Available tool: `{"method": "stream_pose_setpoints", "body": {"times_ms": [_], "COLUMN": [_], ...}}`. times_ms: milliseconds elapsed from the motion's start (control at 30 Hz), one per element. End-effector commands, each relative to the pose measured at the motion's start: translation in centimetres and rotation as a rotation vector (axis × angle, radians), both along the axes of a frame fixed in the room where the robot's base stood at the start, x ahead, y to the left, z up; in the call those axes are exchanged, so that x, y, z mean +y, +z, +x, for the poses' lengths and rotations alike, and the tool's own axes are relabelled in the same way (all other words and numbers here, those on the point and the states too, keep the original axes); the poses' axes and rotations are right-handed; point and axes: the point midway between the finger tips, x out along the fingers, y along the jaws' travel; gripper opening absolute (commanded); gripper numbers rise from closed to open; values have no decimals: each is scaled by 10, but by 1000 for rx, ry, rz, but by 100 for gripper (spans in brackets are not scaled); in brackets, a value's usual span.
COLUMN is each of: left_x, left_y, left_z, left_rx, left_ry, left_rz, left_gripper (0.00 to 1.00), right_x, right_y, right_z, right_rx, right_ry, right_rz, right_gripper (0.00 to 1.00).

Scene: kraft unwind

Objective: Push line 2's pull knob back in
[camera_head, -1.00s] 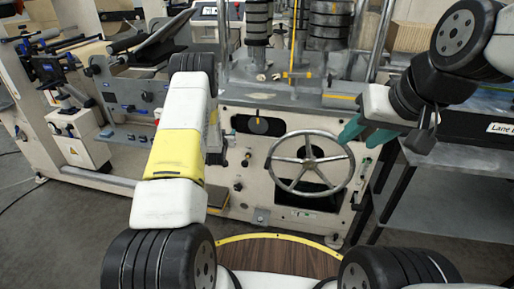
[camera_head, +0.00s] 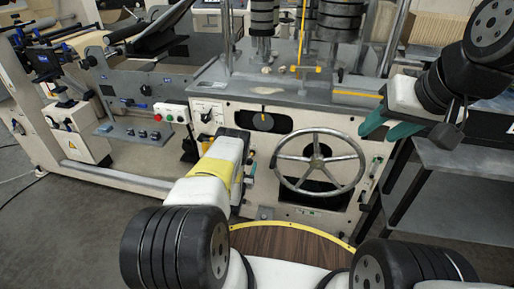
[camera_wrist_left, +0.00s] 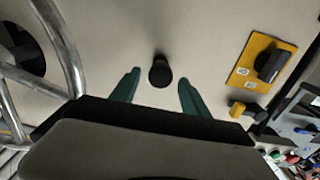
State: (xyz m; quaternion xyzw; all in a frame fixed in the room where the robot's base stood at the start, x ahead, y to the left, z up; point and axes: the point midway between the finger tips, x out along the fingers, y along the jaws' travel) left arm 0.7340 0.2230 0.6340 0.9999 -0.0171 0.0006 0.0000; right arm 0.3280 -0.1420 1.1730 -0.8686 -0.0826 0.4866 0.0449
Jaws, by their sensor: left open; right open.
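A round black knob (camera_wrist_left: 160,73) stands out from the pale machine panel (camera_wrist_left: 205,40) in the left wrist view. No line label shows beside it, and I cannot tell how far out it sits. My left gripper (camera_wrist_left: 160,78) is open, with one green finger on each side of the knob and a gap to both. In the head view the left forearm (camera_head: 218,168) reaches to the panel left of the handwheel, hiding the fingers and knob. My right gripper (camera_head: 386,125) is open and empty, in front of the machine's upper right.
The spoked metal handwheel (camera_head: 318,160) is close to the left gripper and also shows in the wrist view (camera_wrist_left: 68,45). A grey table (camera_head: 465,170) stands right.

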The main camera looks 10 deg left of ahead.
Motion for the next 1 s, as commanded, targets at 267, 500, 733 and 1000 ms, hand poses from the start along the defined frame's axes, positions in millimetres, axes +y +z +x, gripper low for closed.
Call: {"method": "stream_pose_setpoints", "body": {"times_ms": [267, 500, 733, 1000], "left_x": [-1, -1, -1, -1], "left_y": [0, 0, 0, 0], "left_z": [27, 29, 29, 29], "left_rx": [1, 1, 1, 1], "left_ry": [-1, 0, 0, 0], "left_rz": [0, 0, 0, 0], "left_gripper": [54, 54, 15, 0], "right_x": [0, 0, 0, 0], "right_y": [0, 0, 0, 0], "right_z": [0, 0, 0, 0], "right_rx": [0, 0, 0, 0], "right_ry": [0, 0, 0, 0], "right_rz": [0, 0, 0, 0], "right_gripper": [43, 43, 43, 43]}}
